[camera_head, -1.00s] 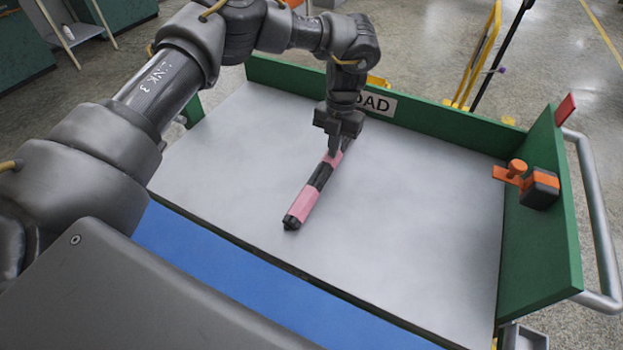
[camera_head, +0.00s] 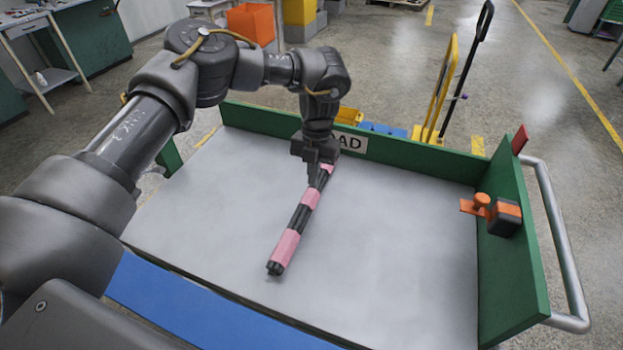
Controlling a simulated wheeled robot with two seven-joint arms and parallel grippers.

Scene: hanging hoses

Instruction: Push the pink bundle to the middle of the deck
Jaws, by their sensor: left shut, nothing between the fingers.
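The pink bundle (camera_head: 286,247), a long pink roll with black bands, lies on the grey deck (camera_head: 400,255) of a green-walled cart. It runs from near the middle of the deck up toward the back wall. My left gripper (camera_head: 317,182) is shut and empty at the bundle's far end and partly covers it. I cannot tell whether the fingertips touch it. My right gripper is not in view.
A green wall (camera_head: 400,162) with a sign borders the deck's back. The right end wall (camera_head: 513,270) carries an orange and black clamp (camera_head: 497,212) and a metal handle (camera_head: 556,240). A blue strip (camera_head: 190,305) lies along the front. The deck's right half is clear.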

